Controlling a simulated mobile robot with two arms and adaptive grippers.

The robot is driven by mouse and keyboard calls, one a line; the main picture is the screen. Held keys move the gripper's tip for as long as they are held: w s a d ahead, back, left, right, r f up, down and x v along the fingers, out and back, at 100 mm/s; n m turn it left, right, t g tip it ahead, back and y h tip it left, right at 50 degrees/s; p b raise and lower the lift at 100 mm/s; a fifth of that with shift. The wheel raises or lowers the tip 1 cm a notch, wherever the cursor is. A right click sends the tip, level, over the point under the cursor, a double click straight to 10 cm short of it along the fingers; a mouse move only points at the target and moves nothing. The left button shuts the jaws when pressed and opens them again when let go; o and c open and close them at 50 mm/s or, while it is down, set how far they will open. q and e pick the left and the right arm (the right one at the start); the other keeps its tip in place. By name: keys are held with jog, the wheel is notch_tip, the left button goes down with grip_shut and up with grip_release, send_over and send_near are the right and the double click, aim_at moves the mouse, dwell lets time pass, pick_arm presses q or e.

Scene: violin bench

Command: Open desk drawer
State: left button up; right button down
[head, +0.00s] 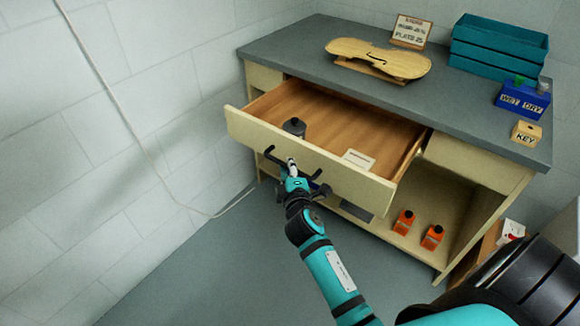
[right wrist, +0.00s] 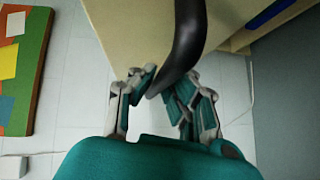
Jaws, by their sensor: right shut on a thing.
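The desk drawer (head: 290,151) is cream-fronted with a wooden inside, and it stands pulled out of the grey-topped desk (head: 300,58). A dark handle (head: 270,153) runs across its front. My right gripper (head: 292,168) is at the handle in the head view. In the right wrist view, the fingers of my right gripper (right wrist: 165,90) are shut on the curved black handle (right wrist: 184,60). Inside the drawer are a dark cylindrical thing (head: 294,126) and a pale labelled block (head: 358,159). My left gripper is not in view.
A violin plate (head: 380,57), a sign (head: 411,31), a teal crate (head: 497,45), a blue WET/DRY box (head: 522,99) and a KEY box (head: 526,133) stand on the desktop. Orange bottles (head: 432,237) stand on the lower shelf. A cable (head: 135,125) hangs along the left wall. The floor left of the drawer is clear.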

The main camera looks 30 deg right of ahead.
jog(key=c, duration=1.3)
grip_release()
jog(key=shift+r, duration=0.1)
jog(key=shift+c, duration=0.2)
jog(key=shift+s+a, duration=0.15)
jog(key=shift+s, duration=0.15)
jog(key=v, duration=0.7)
